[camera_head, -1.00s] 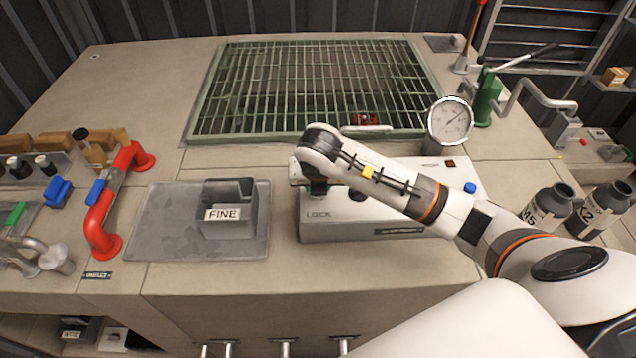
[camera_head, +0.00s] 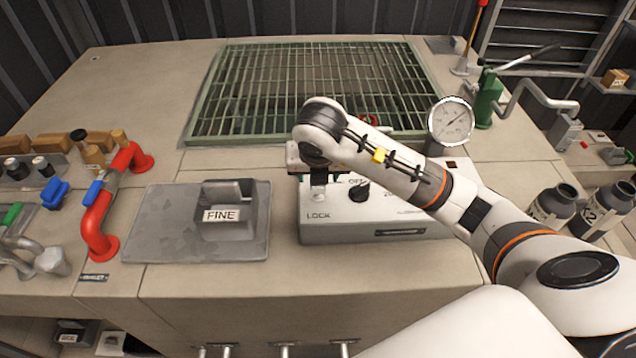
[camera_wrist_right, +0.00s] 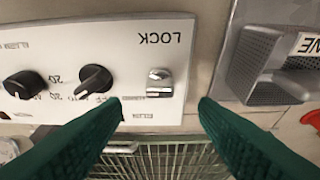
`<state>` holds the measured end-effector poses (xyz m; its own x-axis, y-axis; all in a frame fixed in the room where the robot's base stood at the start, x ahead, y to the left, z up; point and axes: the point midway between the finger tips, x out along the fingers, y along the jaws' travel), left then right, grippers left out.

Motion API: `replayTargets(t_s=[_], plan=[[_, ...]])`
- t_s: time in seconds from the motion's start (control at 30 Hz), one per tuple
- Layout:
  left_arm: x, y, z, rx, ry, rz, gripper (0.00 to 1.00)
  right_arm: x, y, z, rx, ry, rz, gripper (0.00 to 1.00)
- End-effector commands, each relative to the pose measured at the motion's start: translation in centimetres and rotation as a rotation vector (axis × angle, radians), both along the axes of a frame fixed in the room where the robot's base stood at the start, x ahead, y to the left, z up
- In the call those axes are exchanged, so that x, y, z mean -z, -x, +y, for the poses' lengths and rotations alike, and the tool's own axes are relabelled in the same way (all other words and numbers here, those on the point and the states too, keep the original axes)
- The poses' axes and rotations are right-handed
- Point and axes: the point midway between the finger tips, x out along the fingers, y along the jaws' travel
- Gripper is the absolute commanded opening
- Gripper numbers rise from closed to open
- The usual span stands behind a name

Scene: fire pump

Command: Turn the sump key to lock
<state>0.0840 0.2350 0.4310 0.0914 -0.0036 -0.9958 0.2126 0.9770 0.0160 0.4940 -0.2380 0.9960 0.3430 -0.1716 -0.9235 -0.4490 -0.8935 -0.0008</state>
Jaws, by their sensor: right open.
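The sump key (camera_wrist_right: 160,84) is a small shiny metal piece on the white control panel (camera_wrist_right: 100,60), beside the word LOCK. It also shows in the head view (camera_head: 319,186), just below my right gripper (camera_head: 318,172). In the right wrist view the right gripper (camera_wrist_right: 160,106) is open, its two green fingers apart on either side of the key's line, with nothing between the tips. The key stands clear of both fingers there. Which way the key is turned is hard to tell. My left gripper is not in view.
Two black knobs (camera_wrist_right: 94,79) sit beside the key on the panel. A grey tray with a FINE block (camera_head: 221,215) is to the left. A green grate (camera_head: 310,85) lies behind. Red pipes (camera_head: 98,220) stand at far left; dark bottles (camera_head: 555,203) stand at right.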

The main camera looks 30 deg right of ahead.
Motion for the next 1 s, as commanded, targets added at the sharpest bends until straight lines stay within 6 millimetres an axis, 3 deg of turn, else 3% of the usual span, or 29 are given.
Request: replayTargets(t_s=[0.1,0.3,1.0], plan=[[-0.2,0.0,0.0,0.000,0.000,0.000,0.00,-2.4,0.7,0.3,0.000,0.003,-0.005,0.55],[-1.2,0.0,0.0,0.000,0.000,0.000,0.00,-4.7,1.6,0.7,-0.001,0.003,-0.003,0.55],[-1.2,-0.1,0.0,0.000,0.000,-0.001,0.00,-4.8,1.8,0.9,0.000,0.001,0.000,0.55]])
